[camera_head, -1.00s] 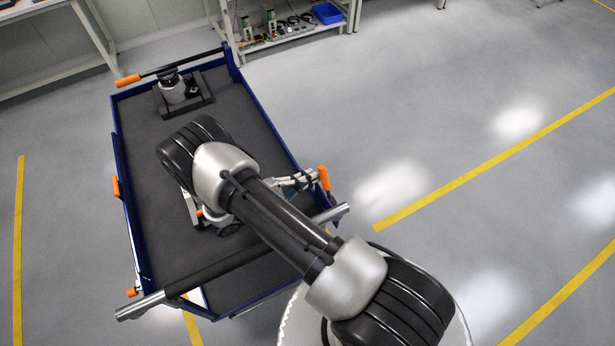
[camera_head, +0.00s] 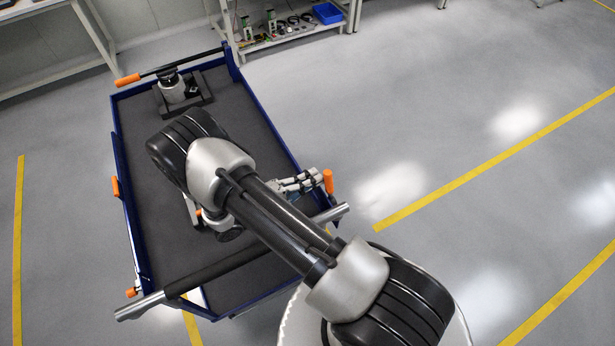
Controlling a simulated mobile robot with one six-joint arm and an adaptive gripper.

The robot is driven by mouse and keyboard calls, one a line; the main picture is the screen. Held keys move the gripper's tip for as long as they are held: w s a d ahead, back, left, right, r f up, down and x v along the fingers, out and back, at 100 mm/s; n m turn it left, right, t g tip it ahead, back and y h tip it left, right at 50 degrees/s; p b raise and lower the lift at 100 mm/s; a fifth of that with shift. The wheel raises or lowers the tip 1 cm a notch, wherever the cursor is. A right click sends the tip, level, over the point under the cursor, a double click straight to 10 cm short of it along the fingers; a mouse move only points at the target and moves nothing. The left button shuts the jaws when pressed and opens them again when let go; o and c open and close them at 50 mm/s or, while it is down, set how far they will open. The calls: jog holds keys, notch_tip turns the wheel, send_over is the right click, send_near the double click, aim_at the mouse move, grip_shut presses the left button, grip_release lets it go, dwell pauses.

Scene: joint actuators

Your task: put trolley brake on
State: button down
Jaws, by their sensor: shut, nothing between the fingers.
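The trolley has a dark grey deck (camera_head: 247,125) and a blue frame. An orange brake handle (camera_head: 328,181) stands upright at its right edge. My gripper (camera_head: 314,180) is shut and empty, reaching right over that edge, with its tips close beside or against the orange handle; I cannot tell if they touch. More orange grips show at the far left end of a black bar (camera_head: 128,80), on the left side (camera_head: 115,187) and at the near left corner (camera_head: 131,292). My arm hides the middle of the deck.
A grey push bar (camera_head: 165,297) crosses the trolley's near end, under my arm. A grey device (camera_head: 172,90) sits on the far deck. Shelving with a blue bin (camera_head: 327,13) stands behind. The floor right of the trolley is clear, with yellow lines.

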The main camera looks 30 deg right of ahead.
aim_at(328, 183)
jog(key=s+m, duration=0.1)
jog(key=m, duration=0.1)
jog(key=s+r+m+b, duration=0.1)
jog(key=s+m+b, duration=0.1)
jog(key=s+m, duration=0.1)
jog(key=shift+d+r+m, duration=0.1)
jog(key=shift+r+m, duration=0.2)
jog(key=shift+s+m+h+b, duration=0.3)
jog(key=shift+s+m+b, duration=0.35)
jog(key=shift+s+m, duration=0.65)
jog(key=shift+s, duration=0.15)
jog(key=s+a, duration=0.1)
jog(key=a, duration=1.1)
jog(key=shift+f, duration=0.15)
